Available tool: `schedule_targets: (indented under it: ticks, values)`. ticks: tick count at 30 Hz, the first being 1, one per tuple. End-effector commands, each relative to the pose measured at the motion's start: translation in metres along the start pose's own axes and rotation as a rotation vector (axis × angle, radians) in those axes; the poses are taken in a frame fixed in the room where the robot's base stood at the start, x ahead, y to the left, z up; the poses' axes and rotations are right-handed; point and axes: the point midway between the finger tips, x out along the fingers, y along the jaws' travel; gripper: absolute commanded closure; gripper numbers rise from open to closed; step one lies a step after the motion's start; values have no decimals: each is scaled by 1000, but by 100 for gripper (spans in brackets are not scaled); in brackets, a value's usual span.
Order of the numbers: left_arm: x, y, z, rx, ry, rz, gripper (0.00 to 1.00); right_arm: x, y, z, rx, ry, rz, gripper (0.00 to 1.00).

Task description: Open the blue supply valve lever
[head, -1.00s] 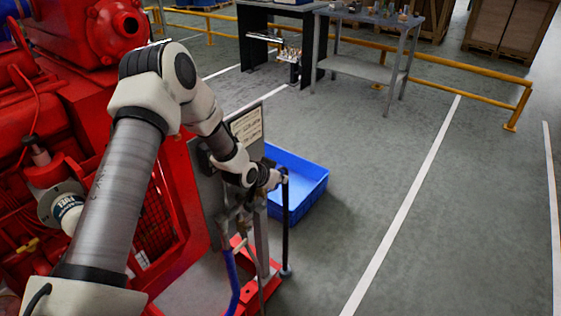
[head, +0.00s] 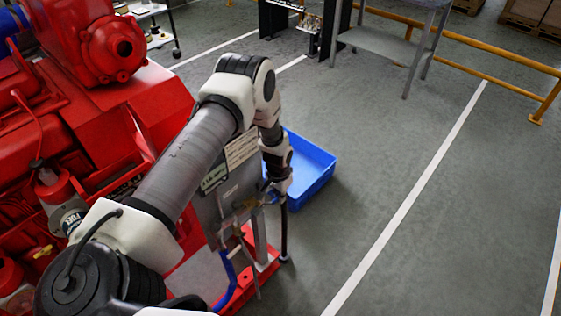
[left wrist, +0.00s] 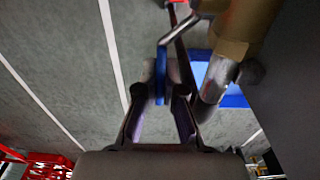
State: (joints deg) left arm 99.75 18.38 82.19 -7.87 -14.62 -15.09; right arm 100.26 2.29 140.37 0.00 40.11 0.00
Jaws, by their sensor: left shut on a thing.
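The blue lever (left wrist: 161,76) shows edge-on in the left wrist view, between the fingertips of my left gripper (left wrist: 160,98). The gripper is shut on it. A brass valve body (left wrist: 236,35) with bent steel pipe stands just right of the lever. In the head view my left arm reaches over to the far side of the upright panel (head: 212,208). There my wrist hides the lever, and the fingers cannot be made out clearly. My right gripper is not in view.
The red pumpset (head: 95,120) fills the left side. A blue bin (head: 312,172) lies on the floor behind the panel. A dark post (head: 284,230) stands close to my wrist. A grey table (head: 385,45) and yellow rail (head: 490,75) are farther back. The floor at right is clear.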

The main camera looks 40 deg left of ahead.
Motion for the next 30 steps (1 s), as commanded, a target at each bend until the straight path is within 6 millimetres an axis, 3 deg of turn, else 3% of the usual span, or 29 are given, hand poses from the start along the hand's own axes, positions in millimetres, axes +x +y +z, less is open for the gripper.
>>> schedule_targets:
  ticks: [19,22,30]
  values:
    - [6,1,2,1,-68,1,100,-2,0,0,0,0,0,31]
    - [6,1,2,1,-68,1,67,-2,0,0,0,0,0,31]
    - [5,0,1,1,-65,0,67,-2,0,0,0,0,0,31]
